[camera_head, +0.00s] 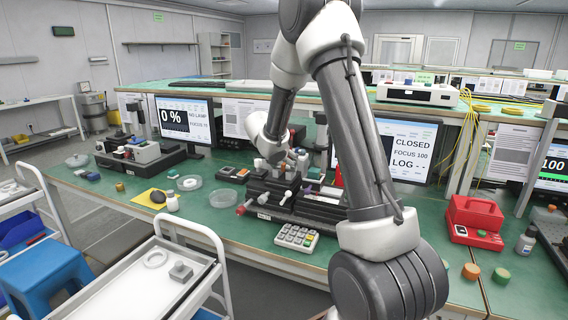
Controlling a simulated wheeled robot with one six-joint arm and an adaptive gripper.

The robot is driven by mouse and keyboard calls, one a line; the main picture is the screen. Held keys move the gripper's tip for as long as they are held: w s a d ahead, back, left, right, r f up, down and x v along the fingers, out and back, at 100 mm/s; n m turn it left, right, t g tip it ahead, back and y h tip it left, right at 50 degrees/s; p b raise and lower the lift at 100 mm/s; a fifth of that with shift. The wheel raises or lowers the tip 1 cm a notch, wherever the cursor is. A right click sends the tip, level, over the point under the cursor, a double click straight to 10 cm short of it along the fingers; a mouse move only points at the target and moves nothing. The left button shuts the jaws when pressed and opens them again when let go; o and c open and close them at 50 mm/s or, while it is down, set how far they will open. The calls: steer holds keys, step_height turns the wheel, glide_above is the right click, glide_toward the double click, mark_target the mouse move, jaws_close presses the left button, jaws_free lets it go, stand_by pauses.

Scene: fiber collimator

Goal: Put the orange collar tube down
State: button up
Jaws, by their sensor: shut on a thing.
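My gripper (298,166) is at the middle of the green bench, low over the black rail fixture (310,203). It is small and partly lost among the grey parts there. It is shut on the orange collar tube, but the tube is too small and too covered for me to make out its collar or its tilt. I cannot tell whether the tube touches the fixture. A pale, slanted piece (286,198) shows on the fixture just below my gripper.
A keypad (297,237) stands in front of the fixture and clear round dishes (222,198) to its left. Two monitors (184,118) stand behind. A red case (474,219) and small coloured cylinders (470,271) are at right. A white cart (150,285) stands in front.

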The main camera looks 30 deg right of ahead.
steer(key=shift+f, duration=0.15)
steer(key=shift+f, duration=0.15)
steer(key=o, duration=1)
